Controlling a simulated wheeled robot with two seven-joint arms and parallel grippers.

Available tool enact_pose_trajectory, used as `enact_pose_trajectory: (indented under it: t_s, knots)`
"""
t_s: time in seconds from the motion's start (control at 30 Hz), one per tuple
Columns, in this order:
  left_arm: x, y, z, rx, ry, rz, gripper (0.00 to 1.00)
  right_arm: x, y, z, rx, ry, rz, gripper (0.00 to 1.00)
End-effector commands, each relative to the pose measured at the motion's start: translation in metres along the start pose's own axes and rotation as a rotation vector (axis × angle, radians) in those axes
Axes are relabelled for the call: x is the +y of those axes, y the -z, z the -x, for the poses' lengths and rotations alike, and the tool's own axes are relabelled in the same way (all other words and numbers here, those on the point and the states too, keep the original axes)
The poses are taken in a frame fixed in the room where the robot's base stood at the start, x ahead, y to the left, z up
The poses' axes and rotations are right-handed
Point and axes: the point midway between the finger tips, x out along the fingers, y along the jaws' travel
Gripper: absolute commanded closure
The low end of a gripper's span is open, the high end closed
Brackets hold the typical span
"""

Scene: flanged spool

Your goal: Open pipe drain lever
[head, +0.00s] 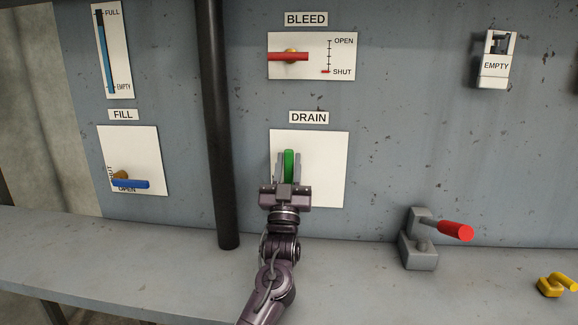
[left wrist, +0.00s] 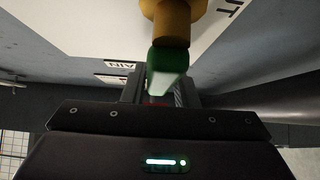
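The drain lever (head: 289,164) is a green handle standing upright on the white plate (head: 333,170) under the DRAIN label (head: 309,118). My left gripper (head: 288,160) is at it, one finger on each side of the handle. The fingers look open, with the handle between them; contact is unclear. In the left wrist view the green handle (left wrist: 167,62) lies between the fingers (left wrist: 160,88), below its brass hub (left wrist: 173,22). My gripper hides the lower part of the plate in the head view. My right gripper is not in view.
A dark vertical pipe (head: 217,130) stands left of the plate. The red bleed lever (head: 288,57) is above, the blue fill lever (head: 130,184) at left. A red-handled grey clamp (head: 420,245) and a yellow part (head: 556,285) are on the ledge at right.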

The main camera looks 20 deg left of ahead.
Motion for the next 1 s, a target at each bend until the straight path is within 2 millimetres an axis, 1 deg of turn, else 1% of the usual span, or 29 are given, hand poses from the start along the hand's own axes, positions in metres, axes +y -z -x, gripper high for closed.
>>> enact_pose_trajectory:
  t_s: [0.03, 0.1, 0.37, 0.47, 0.53, 0.6, 0.7, 1.0]
  knots:
    - [0.000, 0.000, 0.000, 0.000, 0.000, -0.001, 0.67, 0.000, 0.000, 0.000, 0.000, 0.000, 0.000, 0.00]
    - [0.000, 0.000, 0.000, 0.000, 0.000, -0.001, 0.58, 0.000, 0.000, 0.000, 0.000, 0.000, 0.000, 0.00]
    - [0.000, 0.000, 0.000, 0.001, -0.001, -0.003, 0.58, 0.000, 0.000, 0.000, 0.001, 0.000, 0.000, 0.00]
    - [0.000, -0.001, 0.006, 0.000, -0.002, -0.002, 0.58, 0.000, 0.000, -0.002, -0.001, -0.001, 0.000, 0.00]
    - [0.000, -0.002, 0.014, -0.002, -0.001, -0.001, 0.58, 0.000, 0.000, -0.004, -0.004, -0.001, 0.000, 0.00]
    - [0.001, 0.006, 0.021, 0.000, -0.002, 0.000, 0.58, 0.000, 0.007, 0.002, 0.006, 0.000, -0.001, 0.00]
    - [0.001, 0.020, 0.034, 0.000, -0.002, 0.000, 0.58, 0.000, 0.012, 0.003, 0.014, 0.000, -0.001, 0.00]
    - [0.002, 0.064, 0.079, -0.001, -0.002, -0.001, 0.58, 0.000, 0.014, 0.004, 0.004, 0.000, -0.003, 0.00]
